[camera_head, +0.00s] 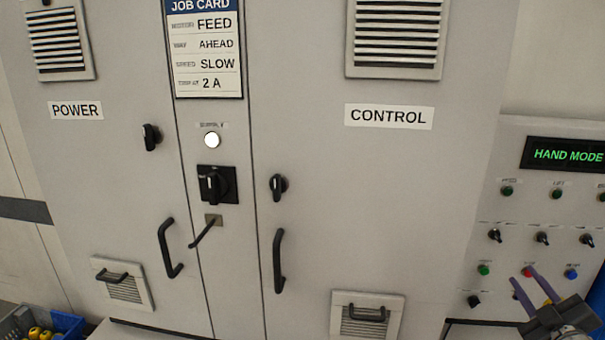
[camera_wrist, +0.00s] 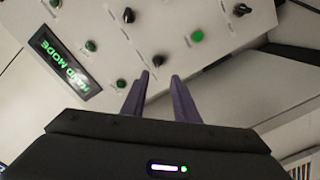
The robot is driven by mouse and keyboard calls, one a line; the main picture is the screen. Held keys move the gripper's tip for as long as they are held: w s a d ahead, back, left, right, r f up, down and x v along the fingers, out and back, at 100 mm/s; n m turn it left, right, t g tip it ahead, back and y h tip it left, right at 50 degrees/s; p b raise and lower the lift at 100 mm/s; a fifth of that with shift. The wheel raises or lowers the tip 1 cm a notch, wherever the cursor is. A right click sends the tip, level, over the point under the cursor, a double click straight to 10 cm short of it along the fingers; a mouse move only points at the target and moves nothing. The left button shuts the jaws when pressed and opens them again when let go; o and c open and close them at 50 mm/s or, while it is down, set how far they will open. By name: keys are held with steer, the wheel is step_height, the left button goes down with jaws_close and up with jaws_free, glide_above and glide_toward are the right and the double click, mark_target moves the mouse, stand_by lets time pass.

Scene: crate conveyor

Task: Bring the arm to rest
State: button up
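My gripper (camera_head: 521,276) is at the lower right in the head view, in front of the control panel (camera_head: 512,150). Its two purple fingers are apart, with nothing between them. In the wrist view my gripper (camera_wrist: 160,77) points toward the same tilted panel, with a narrow empty gap between the fingertips. Whether the fingertips touch the panel cannot be told. The panel's display (camera_head: 567,155) reads HAND MODE in green. In the head view the gripper stands near the lower row of buttons and partly covers that area.
A grey cabinet with POWER (camera_head: 76,110) and CONTROL (camera_head: 389,116) labels fills most of the head view. Its handles (camera_head: 278,261) and black rotary switch (camera_head: 216,185) stick out. A job card (camera_head: 207,60) reads FEED, AHEAD, SLOW, 2 A. A blue bin (camera_head: 66,323) stands lower left.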

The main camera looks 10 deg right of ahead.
steer(key=s+d+f+m+g+h, duration=0.3)
steer(key=s+d+f+m+g, duration=0.35)
steer(key=f, duration=0.35)
steer(key=s+a+f+m+g+y, duration=0.1)
steer(key=s+a+f+m+g, duration=0.15)
steer(key=a+g, duration=0.25)
steer(key=a+r+n+y, duration=0.1)
steer(key=a+r, duration=0.3)
steer(key=a, duration=1)
steer(key=s+a+r+n+y, duration=0.1)
steer(key=a+r+y, duration=0.3)
steer(key=a, duration=1)
steer(key=s+a+r+y, duration=0.1)
steer(key=a+r, duration=0.3)
steer(key=a, duration=1.1)
steer(key=shift+s+n+y, duration=0.25)
steer(key=shift+n+y, duration=0.15)
steer(key=shift+y, duration=0.4)
